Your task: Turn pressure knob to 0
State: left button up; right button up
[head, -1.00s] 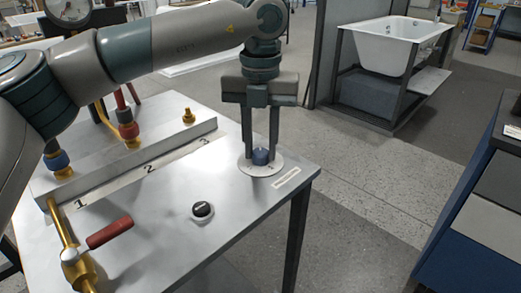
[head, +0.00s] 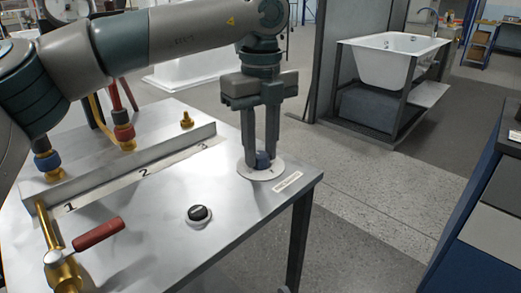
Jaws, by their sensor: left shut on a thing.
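The pressure knob, a small blue knob (head: 263,159), sits on a round white dial plate (head: 276,172) near the right corner of the metal table. My left gripper (head: 262,163) points straight down over the dial, with its two fingers closed on the knob. The fingers hide part of the knob, and the marks on the dial are too small to read. My right gripper is not in view.
The metal table (head: 168,222) also carries a black round knob (head: 198,213), a red-handled lever (head: 98,234) on a brass pipe, and a raised strip with brass fittings and hoses. A white bathtub (head: 394,60) stands behind. Blue cabinet at right.

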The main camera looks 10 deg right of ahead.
aim_at(261, 154)
pick_arm(q)
jog(key=shift+w+r, duration=0.1)
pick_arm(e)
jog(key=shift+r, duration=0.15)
pick_arm(q)
jog(key=o, duration=1.1)
jog(key=shift+c, duration=0.2)
jog(key=shift+r, duration=0.55)
notch_tip(261, 154, up, 2)
jog(key=shift+r+p, duration=0.1)
jog(key=shift+p, duration=0.25)
notch_tip(261, 154, up, 14)
jog(key=p, duration=0.2)
jog(key=shift+p, duration=0.4)
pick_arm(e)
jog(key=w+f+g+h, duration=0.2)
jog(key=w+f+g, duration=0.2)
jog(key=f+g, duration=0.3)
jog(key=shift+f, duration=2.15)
